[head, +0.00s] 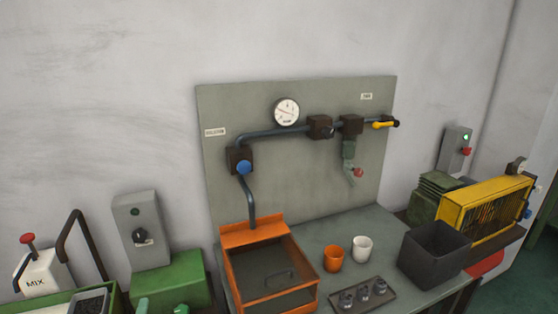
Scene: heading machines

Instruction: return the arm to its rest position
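Neither of my grippers nor any part of my arms shows in the head view. The view faces a wall with a grey panel (290,180) carrying a pipe (275,133), a round gauge (286,112) and valves. Where the arms are and whether the grippers are open or shut is hidden.
A grey bench (318,234) holds an orange tray (261,226), an orange cup (333,259), a white cup (362,249), a dark rack (387,301) with small metal parts and a dark bin (434,254). Green machinery (180,282) stands left, a yellow guard (484,207) right.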

